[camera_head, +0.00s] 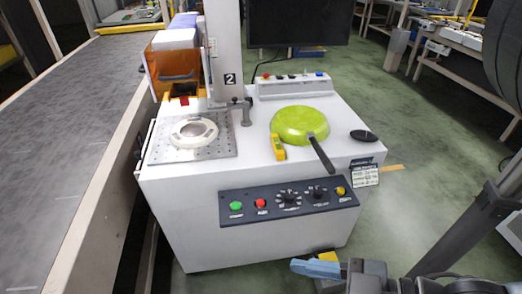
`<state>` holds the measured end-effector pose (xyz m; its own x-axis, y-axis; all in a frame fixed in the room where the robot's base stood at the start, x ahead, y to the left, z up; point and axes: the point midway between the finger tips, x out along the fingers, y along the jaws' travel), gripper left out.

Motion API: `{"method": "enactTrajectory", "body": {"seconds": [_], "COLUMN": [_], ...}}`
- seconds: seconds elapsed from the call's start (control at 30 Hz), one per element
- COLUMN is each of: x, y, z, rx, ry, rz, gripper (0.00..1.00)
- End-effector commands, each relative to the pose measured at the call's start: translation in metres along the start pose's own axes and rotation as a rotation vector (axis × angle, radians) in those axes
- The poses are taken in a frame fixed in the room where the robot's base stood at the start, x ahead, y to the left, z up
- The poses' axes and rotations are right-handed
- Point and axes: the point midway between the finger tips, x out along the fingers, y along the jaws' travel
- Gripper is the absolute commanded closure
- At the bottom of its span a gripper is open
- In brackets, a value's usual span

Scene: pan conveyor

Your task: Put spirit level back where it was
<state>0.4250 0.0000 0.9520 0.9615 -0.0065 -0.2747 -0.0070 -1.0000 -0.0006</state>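A small yellow block that looks like the spirit level (278,148) is on the white machine top, just left of and in front of the green pan (299,125). It seems to touch or sit very close to the pan's rim. My gripper (316,268) is at the bottom of the view, in front of the machine and well apart from the yellow block. A blue finger part shows side-on, with a small yellow patch behind it that I cannot identify. I cannot tell whether the fingers are open or shut.
The pan's dark handle (321,156) points toward the machine's front edge. A black oval disc (363,135) lies to its right. A perforated plate with a ring (194,132) is at left, beside a post. The grey conveyor (70,130) runs along the left. Green floor lies right.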

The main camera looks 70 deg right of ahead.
Motion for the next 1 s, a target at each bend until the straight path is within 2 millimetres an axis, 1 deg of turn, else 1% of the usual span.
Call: {"method": "enactTrajectory", "body": {"seconds": [0.27, 0.37, 0.57, 0.63, 0.77, 0.8, 0.87, 0.9, 0.97, 1.0], "x": [0.023, 0.034, 0.065, 0.080, 0.116, 0.129, 0.146, 0.158, 0.173, 0.183], "y": [0.006, 0.009, 0.020, 0.027, 0.048, 0.057, 0.071, 0.081, 0.098, 0.110], "z": [0.019, 0.028, 0.049, 0.058, 0.075, 0.080, 0.087, 0.091, 0.096, 0.098], "rx": [0.028, 0.043, 0.083, 0.103, 0.153, 0.172, 0.199, 0.219, 0.248, 0.267], "ry": [-0.043, -0.064, -0.122, -0.150, -0.214, -0.237, -0.271, -0.294, -0.329, -0.350], "rz": [0.056, 0.083, 0.150, 0.182, 0.257, 0.282, 0.318, 0.341, 0.376, 0.399], "gripper": [0.40, 0.40, 0.40, 0.40, 0.40, 0.40, 0.40, 0.40, 0.40, 0.40]}}
